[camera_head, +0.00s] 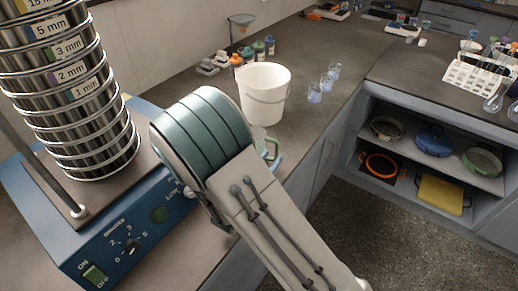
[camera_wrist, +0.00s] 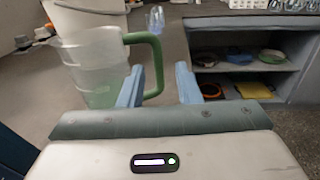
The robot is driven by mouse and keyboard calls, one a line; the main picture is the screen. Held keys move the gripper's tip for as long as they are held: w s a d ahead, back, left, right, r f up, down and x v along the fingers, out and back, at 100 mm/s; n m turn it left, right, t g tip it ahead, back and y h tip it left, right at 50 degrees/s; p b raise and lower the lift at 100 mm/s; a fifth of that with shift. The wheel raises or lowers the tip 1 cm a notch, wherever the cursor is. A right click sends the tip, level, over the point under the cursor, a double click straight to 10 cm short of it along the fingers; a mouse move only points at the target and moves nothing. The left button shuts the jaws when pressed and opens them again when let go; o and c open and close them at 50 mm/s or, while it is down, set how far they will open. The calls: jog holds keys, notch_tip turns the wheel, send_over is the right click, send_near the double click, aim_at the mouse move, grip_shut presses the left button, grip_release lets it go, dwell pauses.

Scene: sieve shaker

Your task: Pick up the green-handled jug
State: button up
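The green-handled jug (camera_wrist: 95,65) is translucent and stands upright on the counter, at the left of the wrist view. Its green handle (camera_wrist: 157,60) points right. My gripper (camera_wrist: 160,68) is open, with blue-grey fingers. In the picture, the handle's upright part lies between the fingers, and the left finger shows in the gap between handle and jug body. I cannot tell how far the fingers reach past the handle. In the head view my arm hides most of the jug and my gripper; only a bit of green handle (camera_head: 275,149) shows.
A white bucket (camera_head: 264,95) stands just behind the jug. Several small glass beakers (camera_head: 314,93) are to its right. A blue sieve shaker (camera_head: 115,235) with stacked sieves (camera_head: 85,110) fills the left. Open shelves (camera_head: 430,160) with pans are at the right, beyond the counter edge.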

aim_at(276, 144)
jog(key=x, duration=0.5)
jog(key=shift+w+f+p, duration=0.15)
jog(key=shift+p, duration=0.15)
grip_shut()
jog(key=shift+a, duration=0.1)
jog(key=shift+r, duration=1.45)
jog(key=s+d+r+b, duration=0.1)
jog(key=s+d+r, duration=0.3)
jog(key=d+r, duration=0.4)
jog(key=shift+d+b, duration=0.4)
jog(key=shift+d, duration=1)
